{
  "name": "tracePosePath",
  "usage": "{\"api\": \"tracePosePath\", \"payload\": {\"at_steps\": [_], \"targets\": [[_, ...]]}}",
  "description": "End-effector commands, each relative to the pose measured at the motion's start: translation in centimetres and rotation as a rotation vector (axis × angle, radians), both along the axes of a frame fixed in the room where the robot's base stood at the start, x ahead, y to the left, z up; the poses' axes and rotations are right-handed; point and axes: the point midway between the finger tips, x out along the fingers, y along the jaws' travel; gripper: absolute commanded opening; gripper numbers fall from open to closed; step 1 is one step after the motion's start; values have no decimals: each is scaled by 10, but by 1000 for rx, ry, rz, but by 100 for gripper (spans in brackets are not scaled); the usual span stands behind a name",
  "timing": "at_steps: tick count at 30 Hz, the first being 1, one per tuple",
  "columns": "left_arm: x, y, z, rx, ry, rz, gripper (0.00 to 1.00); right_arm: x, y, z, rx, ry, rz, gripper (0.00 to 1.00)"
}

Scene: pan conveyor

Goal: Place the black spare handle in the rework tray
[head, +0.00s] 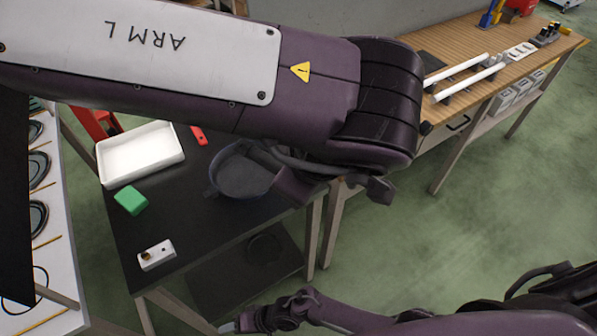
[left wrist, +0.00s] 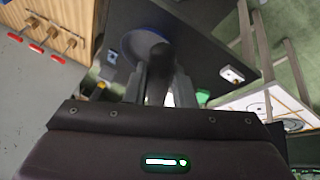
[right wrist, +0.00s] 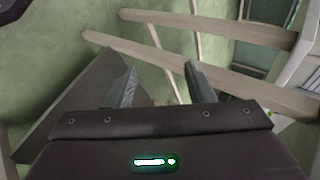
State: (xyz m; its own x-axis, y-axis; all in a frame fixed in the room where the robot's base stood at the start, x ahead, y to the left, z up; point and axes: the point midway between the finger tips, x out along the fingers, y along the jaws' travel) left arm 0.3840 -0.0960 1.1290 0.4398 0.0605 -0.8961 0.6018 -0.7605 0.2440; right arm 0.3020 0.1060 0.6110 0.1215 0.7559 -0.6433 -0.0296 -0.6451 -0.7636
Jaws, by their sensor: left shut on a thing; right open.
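The black handle (left wrist: 158,75) is between the fingers of my left gripper (left wrist: 162,80), which is shut on it, in the left wrist view. Below or behind it is a round blue-grey pan (left wrist: 138,42); it also shows in the head view (head: 238,174) on the black table. I cannot tell whether handle and pan touch. In the head view my left arm hides most of that gripper. The white tray (head: 140,157), empty where visible, lies on the table left of the pan. My right gripper (right wrist: 160,85) is open and empty, low near the table's front in the head view (head: 228,325).
A green block (head: 130,200) and a white block with holes (head: 157,255) sit on the black table (head: 205,225). A red piece (head: 198,135) lies beside the tray. A wooden bench (head: 460,80) stands at back right.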

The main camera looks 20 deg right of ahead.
Motion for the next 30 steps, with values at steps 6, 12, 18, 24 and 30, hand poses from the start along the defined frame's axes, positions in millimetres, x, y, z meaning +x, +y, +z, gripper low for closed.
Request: {"api": "tracePosePath", "payload": {"at_steps": [6, 12, 18, 24, 30], "targets": [[0, 0, 0, 0, 0, 0, 0, -26, -98, -71, -267, -127, -26, 48], [0, 0, 0, 0, 0, 0, 0, -72, -186, -116, -509, -160, 25, 48], [0, 0, 0, 0, 0, 0, 0, -131, -266, -142, -716, -136, 119, 48], [0, 0, 0, 0, 0, 0, 0, -176, -317, -152, -840, -95, 203, 48], [0, 0, 0, 0, 0, 0, 0, -194, -336, -154, -883, -77, 240, 48]]}}
